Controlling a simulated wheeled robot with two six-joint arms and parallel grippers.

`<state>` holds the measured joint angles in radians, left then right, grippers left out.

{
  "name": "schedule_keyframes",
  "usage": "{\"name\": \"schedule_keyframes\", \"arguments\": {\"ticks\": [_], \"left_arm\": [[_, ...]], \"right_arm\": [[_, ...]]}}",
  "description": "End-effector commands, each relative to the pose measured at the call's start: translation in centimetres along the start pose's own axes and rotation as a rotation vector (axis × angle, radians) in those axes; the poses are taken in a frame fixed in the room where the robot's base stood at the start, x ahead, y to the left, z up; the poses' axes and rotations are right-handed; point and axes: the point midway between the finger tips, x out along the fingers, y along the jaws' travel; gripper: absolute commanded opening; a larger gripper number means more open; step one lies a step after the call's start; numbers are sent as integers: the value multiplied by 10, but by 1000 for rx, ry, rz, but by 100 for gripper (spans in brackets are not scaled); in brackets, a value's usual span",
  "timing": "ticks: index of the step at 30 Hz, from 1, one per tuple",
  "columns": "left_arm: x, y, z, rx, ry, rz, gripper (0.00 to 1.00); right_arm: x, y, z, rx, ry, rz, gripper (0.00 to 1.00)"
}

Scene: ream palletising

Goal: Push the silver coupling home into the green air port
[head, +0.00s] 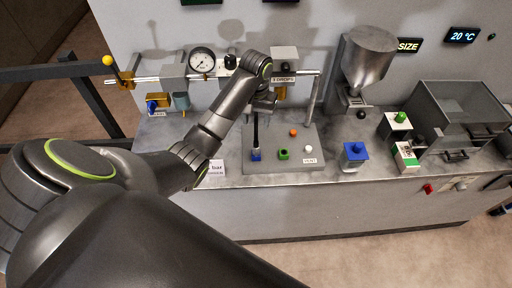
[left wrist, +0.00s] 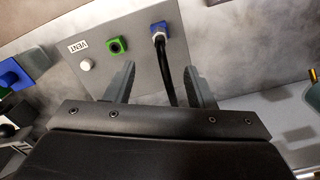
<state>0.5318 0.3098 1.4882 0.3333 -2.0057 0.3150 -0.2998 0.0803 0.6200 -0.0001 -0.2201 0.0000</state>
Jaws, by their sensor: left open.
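The green port (head: 283,154) sits on the grey panel (head: 262,166), and its dark hole looks empty. It also shows in the left wrist view (left wrist: 117,45). Beside it is the blue port (head: 256,157). A black hose (head: 256,128) ends there in the silver coupling (left wrist: 158,34), which is at the blue port; I cannot tell how deep it sits. My left gripper (left wrist: 159,67) is open above the panel, its fingers apart, with the hose showing between them. In the head view the left gripper (head: 265,103) is partly hidden by its wrist. My right gripper is not in view.
A white button (head: 308,148) and an orange button (head: 293,132) are on the panel. A blue-topped box (head: 355,154) stands to the right, near a metal hopper (head: 368,57). A rail with a gauge (head: 202,60) runs behind. Bare counter (head: 335,130) lies right of the panel.

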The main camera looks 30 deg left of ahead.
Motion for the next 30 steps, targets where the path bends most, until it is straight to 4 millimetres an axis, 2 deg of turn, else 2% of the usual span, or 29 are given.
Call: {"name": "schedule_keyframes", "arguments": {"ticks": [1, 4, 6, 18, 24, 30], "left_arm": [[16, 0, 1, 0, -3, 0, 49], [33, 0, 1, 0, -3, 0, 49], [40, 0, 2, -2, -7, 1, 49], [116, 0, 2, 0, -5, 0, 49], [134, 0, 1, 0, -2, 0, 49], [140, 0, 1, 1, -1, -1, 49]], "right_arm": [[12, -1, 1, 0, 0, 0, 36], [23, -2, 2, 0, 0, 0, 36], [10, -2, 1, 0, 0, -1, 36], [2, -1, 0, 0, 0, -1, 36], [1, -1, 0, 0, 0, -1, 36], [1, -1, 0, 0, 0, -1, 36]]}}
